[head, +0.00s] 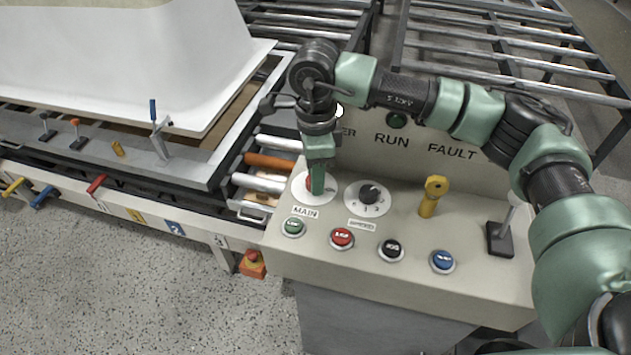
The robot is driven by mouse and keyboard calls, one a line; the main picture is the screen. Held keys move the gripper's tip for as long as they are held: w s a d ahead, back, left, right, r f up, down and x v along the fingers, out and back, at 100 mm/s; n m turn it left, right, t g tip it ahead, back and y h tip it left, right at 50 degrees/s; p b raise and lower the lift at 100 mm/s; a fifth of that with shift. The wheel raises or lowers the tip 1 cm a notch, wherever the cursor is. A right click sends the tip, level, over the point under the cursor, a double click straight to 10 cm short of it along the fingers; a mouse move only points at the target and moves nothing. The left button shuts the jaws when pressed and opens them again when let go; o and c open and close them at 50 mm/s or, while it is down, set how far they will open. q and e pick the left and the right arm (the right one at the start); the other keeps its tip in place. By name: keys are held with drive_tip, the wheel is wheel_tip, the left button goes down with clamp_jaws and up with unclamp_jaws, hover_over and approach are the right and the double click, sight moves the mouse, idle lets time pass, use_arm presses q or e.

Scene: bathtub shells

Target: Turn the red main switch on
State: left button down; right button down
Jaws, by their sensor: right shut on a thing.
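The red main switch (309,182) sits on a white round plate above the label MAIN, at the left of the control panel (420,275). My right gripper (316,188) points down onto it and is shut on it, hiding much of the switch. Which way the switch is turned cannot be told. The RUN lamp (397,120) on the back plate looks dark. The lamp beside it at the left is mostly hidden by my arm. My left gripper is not in view.
Right of the switch is a black speed knob (369,193), then a yellow key-like handle (432,196) and a joystick (502,236). Green, red, black and blue buttons line the front. A white tub shell (130,60) stands at the left.

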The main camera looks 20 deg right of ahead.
drive_tip(key=shift+m+b, duration=0.65)
drive_tip(key=shift+m, duration=0.45)
drive_tip(key=shift+r, duration=0.1)
drive_tip(key=c, duration=1)
unclamp_jaws()
drive_tip(key=shift+r, duration=0.1)
wheel_tip(320, 180, up, 8)
drive_tip(key=shift+f+b, duration=0.2)
drive_tip(key=shift+b, duration=0.4)
drive_tip(key=shift+s+f, duration=0.1)
